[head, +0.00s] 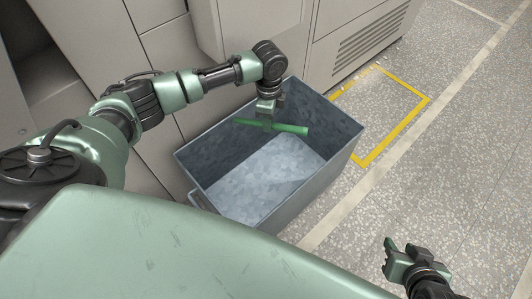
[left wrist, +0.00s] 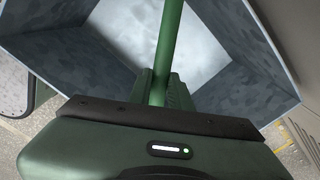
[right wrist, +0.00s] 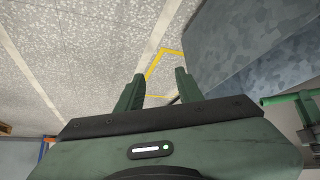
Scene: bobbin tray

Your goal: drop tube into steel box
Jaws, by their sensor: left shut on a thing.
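A green tube (head: 288,129) is held roughly level over the open top of the steel box (head: 327,165). My left gripper (head: 266,122) is shut on the tube, near its middle. In the left wrist view the tube (left wrist: 169,45) runs up from between the left fingers (left wrist: 160,92), with the box floor below it. The box looks empty where its floor shows. My right gripper (head: 396,258) is away from the box at the lower right, with its fingers apart and empty. In the right wrist view the tube's end (right wrist: 285,97) shows at the right.
Grey cabinets (head: 222,30) stand right behind the box. A yellow rectangle (head: 427,99) is marked on the speckled floor to the right of the box. The floor between the box and my right gripper is clear.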

